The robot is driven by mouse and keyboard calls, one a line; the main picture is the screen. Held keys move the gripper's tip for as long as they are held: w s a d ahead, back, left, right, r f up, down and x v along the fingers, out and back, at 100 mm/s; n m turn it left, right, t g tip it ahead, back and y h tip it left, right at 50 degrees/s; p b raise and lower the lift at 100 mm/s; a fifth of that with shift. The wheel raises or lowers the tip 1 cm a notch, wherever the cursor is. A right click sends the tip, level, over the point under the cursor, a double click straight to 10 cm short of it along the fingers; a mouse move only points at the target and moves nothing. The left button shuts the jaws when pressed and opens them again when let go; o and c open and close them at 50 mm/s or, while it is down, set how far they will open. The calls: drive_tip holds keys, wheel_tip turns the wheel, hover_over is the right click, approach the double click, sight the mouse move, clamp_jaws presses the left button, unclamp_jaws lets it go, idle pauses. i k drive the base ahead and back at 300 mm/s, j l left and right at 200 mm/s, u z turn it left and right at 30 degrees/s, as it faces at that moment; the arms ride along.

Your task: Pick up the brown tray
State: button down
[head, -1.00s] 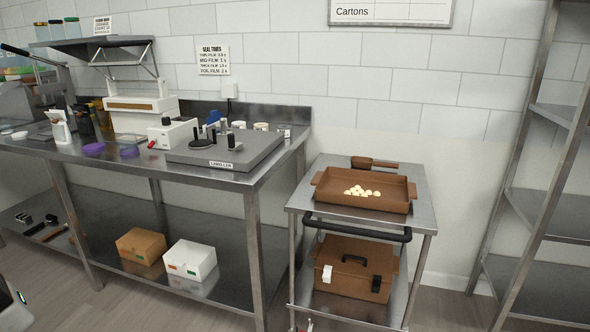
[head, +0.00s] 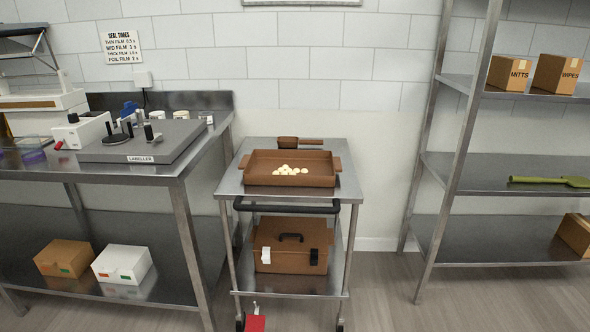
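The brown tray (head: 262,179) sits on the top of a steel cart (head: 230,187) in the middle of the head view. It is rectangular with raised walls and a handle on its left and right ends. Several small pale round pieces (head: 287,170) lie in it. A brown scoop-like tool with a handle (head: 300,142) lies behind the tray on the cart top. My gripper is not in view.
A brown case (head: 290,245) stands on the cart's lower shelf, below a black push bar (head: 287,208). A steel bench (head: 150,172) with a labeller (head: 165,145) stands at left, and a shelf rack (head: 480,165) at right. Floor between cart and rack is clear.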

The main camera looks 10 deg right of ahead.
sight(263, 167)
drive_tip(key=i+z, duration=0.3)
drive_tip(key=i, duration=0.3)
drive_tip(key=i+j+z, duration=0.3)
drive_tip(key=i, duration=1.3)
drive_tip(key=l, duration=0.05)
